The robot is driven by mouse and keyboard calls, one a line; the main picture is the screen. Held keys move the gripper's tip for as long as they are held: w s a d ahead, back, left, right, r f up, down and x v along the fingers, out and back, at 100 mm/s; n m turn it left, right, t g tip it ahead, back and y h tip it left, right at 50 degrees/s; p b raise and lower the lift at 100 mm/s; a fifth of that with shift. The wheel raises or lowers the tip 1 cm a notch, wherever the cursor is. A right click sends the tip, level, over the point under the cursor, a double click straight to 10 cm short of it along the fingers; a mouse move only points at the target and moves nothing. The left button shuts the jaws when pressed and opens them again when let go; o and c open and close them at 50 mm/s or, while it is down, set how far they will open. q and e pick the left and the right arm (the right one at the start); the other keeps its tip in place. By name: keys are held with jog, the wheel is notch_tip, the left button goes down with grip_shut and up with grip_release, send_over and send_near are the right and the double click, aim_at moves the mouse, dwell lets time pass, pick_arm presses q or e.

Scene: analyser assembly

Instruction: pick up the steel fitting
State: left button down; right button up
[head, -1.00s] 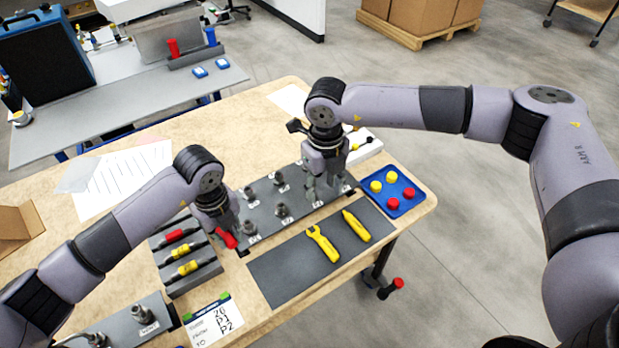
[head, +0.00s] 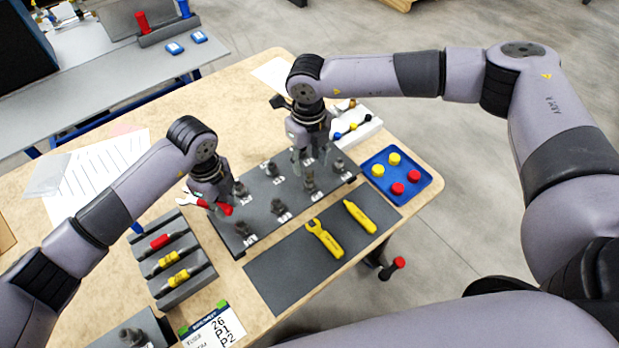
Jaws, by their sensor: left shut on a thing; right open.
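Several steel fittings stand upright on a dark grey labelled plate (head: 258,222). They include one at the right end (head: 339,166), one in the front row (head: 310,181) and one nearer the left (head: 277,207). I cannot tell which one the task means. My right gripper (head: 302,158) is open over the back part of the plate; its fingers hide part of what is behind them. My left gripper (head: 208,199) is shut on a red-handled tool (head: 222,209) above the plate's left end. The tool's pale end sticks out to the left.
A grey rack (head: 184,282) with red and yellow tools is at the left. A dark mat (head: 285,278) holds a yellow wrench (head: 325,239) and a yellow pen-shaped tool (head: 359,217). A blue tray (head: 414,171) holds red and yellow caps. A white block (head: 362,134) stands behind.

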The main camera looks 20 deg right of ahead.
aim_at(309, 170)
pick_arm(q)
jog(key=shift+w+f, duration=0.45)
jog(key=shift+f, duration=0.1)
pick_arm(e)
jog(key=shift+w+f, duration=0.25)
jog(key=shift+f, duration=0.2)
jog(key=shift+w+f, duration=0.2)
jog(key=shift+f, duration=0.25)
pick_arm(q)
jog(key=shift+s+f+b, duration=0.3)
jog(key=shift+f+b, duration=0.45)
jog(key=shift+b, duration=0.35)
pick_arm(e)
jog(key=f, duration=0.3)
jog(key=shift+s+d+f, duration=0.15)
jog(key=shift+s+f, duration=0.05)
jog(key=shift+s, duration=0.1)
pick_arm(q)
jog(key=shift+f, duration=0.1)
pick_arm(e)
jog(key=shift+f, duration=0.35)
pick_arm(q)
jog(key=shift+w, duration=0.15)
pick_arm(e)
jog(key=shift+w, duration=0.2)
jog(key=shift+c, duration=0.2)
jog(key=shift+s, duration=0.1)
jog(key=c, duration=0.4)
grip_shut()
